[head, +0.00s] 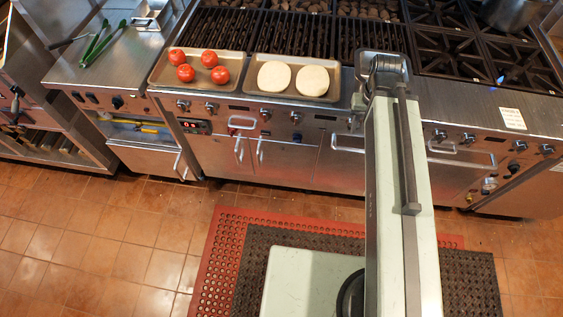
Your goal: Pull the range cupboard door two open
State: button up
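The steel range front runs across the middle of the head view. Two cupboard doors meet near the left of the range, a left door (212,157) and a right door (287,163), with upright handles side by side. Both look shut; I cannot tell which is door two. My arm reaches up the picture from the bottom, right of these doors, and covers part of the range front. My gripper (358,108) seems to be at the arm's far end, by the range's front edge, apart from the two upright handles. Its fingers cannot be made out.
A tray of tomatoes (161,72) and a tray of round buns (338,91) sit along the range's front ledge. Green tongs (97,46) lie on the left counter. A burner flame (501,79) shows at right. A red mat (226,221) lies on the tiled floor.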

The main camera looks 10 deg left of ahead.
aim_at(287, 161)
jog(key=u, duration=0.1)
jog(key=k, duration=0.5)
jog(key=u, duration=2.35)
jog(key=k, duration=0.65)
jog(key=u, duration=0.45)
jog(key=i, duration=1)
